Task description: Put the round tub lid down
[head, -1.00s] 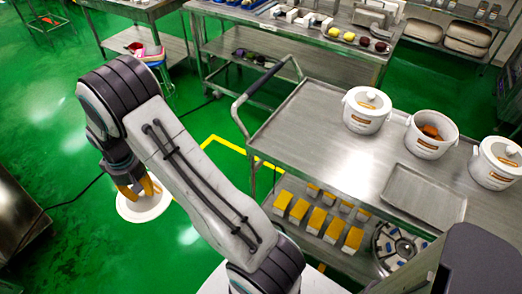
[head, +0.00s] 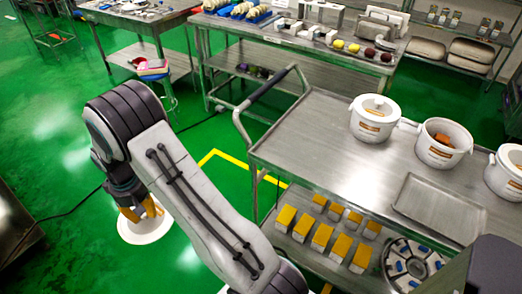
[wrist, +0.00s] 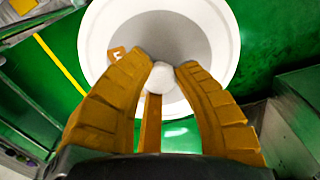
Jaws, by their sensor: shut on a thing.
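The round tub lid (wrist: 225,45) is a wide white disc with a greyer middle and a small pale knob (wrist: 161,76). My gripper (wrist: 161,72) has its orange fingers closed around the knob. In the head view my gripper (head: 142,212) is at the left, with the lid (head: 147,233) below its fingers, over the green floor and away from the cart. The fingers and arm hide part of the lid. An open white tub (head: 441,155) with orange-brown contents stands on the steel cart (head: 310,135) at the right.
A shallow steel tray (head: 440,208) lies in front. The cart's left top is bare.

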